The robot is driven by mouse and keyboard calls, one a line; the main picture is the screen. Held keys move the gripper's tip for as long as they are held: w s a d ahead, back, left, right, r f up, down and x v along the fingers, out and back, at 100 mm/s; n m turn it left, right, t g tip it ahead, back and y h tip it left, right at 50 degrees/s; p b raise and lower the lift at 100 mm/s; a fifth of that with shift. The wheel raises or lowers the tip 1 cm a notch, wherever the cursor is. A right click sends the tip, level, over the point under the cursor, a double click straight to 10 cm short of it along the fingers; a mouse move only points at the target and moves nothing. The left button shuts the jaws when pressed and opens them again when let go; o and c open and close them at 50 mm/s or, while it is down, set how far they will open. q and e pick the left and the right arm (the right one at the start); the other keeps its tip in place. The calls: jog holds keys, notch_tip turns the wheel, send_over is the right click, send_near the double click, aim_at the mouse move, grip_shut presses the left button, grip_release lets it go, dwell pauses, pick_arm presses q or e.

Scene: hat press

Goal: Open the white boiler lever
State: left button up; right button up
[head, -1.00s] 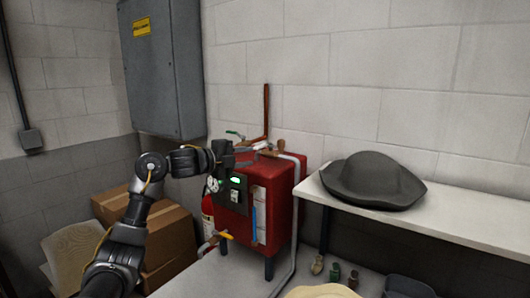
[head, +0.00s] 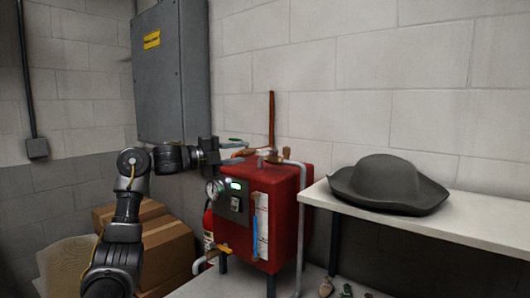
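The red boiler (head: 278,200) stands in the middle of the head view, with a gauge, a lit green display and several fittings on top. A small pale piece (head: 265,152) shows among these fittings; I cannot tell for sure if it is the white lever. My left gripper (head: 230,154) reaches in from the left at the boiler's top left edge and points right toward the fittings. It partly hides them. Its fingers are too small and blurred to tell their opening or any contact. My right gripper is out of view.
A grey hat (head: 388,184) lies on a white shelf (head: 470,222) to the right of the boiler. Cardboard boxes (head: 168,250) stand low behind my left arm. A grey wall cabinet (head: 172,75) hangs above. A brown upright pipe (head: 271,120) rises behind the boiler.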

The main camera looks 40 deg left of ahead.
aim_at(261, 150)
pick_arm(q)
jog(key=p+x, duration=0.3)
jog(key=x, duration=0.5)
jog(key=shift+w+d+r, duration=0.15)
jog(key=shift+w+d, duration=0.05)
jog(key=shift+w, duration=0.05)
jog(key=shift+w+d, duration=0.2)
jog(key=shift+w, duration=0.25)
grip_shut()
